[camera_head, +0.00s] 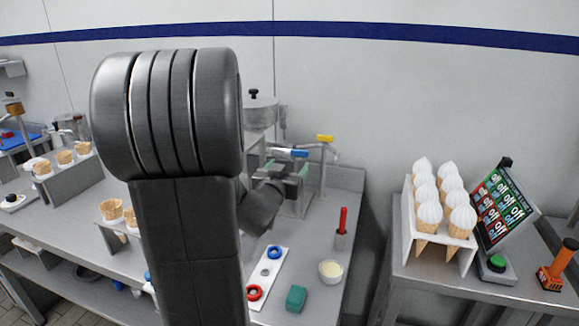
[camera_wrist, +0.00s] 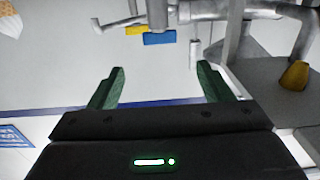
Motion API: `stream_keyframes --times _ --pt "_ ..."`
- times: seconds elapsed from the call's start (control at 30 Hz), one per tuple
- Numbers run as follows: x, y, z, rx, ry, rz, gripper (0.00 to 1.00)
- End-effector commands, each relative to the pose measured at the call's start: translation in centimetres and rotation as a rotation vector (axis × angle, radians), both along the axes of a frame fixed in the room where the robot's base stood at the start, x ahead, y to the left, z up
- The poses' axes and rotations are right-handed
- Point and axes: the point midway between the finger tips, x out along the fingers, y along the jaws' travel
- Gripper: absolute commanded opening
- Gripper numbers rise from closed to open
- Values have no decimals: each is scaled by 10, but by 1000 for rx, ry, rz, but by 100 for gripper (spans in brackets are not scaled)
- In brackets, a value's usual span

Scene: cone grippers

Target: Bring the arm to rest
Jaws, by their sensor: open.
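My gripper (camera_wrist: 160,75) is open in the wrist view, with its two green fingers apart and nothing between them. In the head view my dark arm fills the left middle, and my gripper (camera_head: 285,170) shows partly beyond it, in front of the machine with the yellow handle (camera_head: 325,138) and blue handle (camera_head: 299,153). These handles also show at the top of the wrist view, the yellow one (camera_wrist: 134,30) beside the blue one (camera_wrist: 160,38). The gripper looks apart from them. My arm hides part of the bench and machine.
The steel bench (camera_head: 325,303) holds a white strip with rings (camera_head: 267,268), a teal block (camera_head: 296,298), a cup (camera_head: 331,271) and a red-handled tool (camera_head: 342,222). A rack of filled cones (camera_head: 408,235) and a sign panel (camera_head: 502,208) stand on the right table.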

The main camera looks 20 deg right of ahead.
Motion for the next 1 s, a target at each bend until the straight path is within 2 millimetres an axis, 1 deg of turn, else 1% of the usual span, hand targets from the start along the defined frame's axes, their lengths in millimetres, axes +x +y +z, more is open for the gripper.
stream_keyframes --times 0.3,0.47,0.57,1.0 --pt "1 0 0 -1 -1 0 73" --pt "10 -7 1 -1 0 0 73" --pt "21 -16 1 -1 0 -2 73" --pt "83 -61 2 -1 -1 -2 73"
